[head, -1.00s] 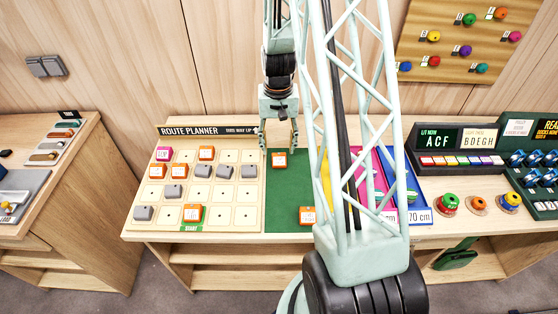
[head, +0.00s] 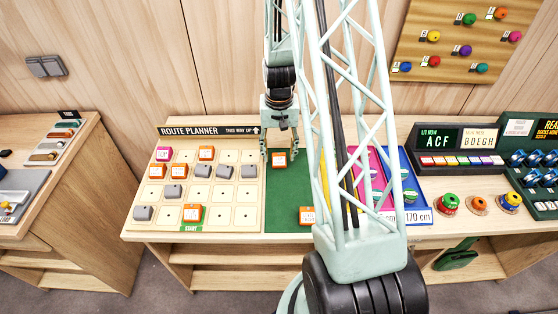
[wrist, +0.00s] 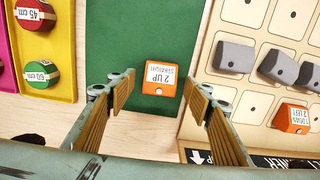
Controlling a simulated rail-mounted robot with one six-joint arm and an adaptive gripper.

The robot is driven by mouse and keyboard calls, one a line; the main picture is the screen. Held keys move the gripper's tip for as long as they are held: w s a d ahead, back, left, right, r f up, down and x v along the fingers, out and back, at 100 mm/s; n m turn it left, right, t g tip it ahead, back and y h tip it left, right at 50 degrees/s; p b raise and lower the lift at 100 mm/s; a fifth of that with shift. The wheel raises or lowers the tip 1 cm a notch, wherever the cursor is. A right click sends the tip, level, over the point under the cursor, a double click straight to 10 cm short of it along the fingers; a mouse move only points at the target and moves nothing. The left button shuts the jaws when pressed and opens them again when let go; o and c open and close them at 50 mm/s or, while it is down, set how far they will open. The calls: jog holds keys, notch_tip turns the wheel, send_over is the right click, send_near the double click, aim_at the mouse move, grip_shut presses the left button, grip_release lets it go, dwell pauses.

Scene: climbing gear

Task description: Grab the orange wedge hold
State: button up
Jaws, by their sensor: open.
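An orange wedge hold (head: 278,159) with a white label lies on the green mat (head: 288,187), right of the route planner board. In the wrist view the hold (wrist: 162,90) reads "2 UP STRAIGHT" and sits between my fingertips. My gripper (head: 280,154) is open, with one finger on each side of the hold and visible gaps to both sides. In the wrist view my gripper (wrist: 159,92) frames it. How far the fingertips are above the mat I cannot tell. Another orange hold (head: 307,215) lies at the mat's front edge.
The route planner board (head: 247,218) holds several orange and grey wedges and a pink one. Pink and blue trays (head: 414,194) with round holds stand right of the mat, partly behind my arm. Other displays stand farther right.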

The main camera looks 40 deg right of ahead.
jog(key=shift+f, duration=0.85)
jog(key=shift+c, duration=0.7)
jog(key=c, duration=0.8)
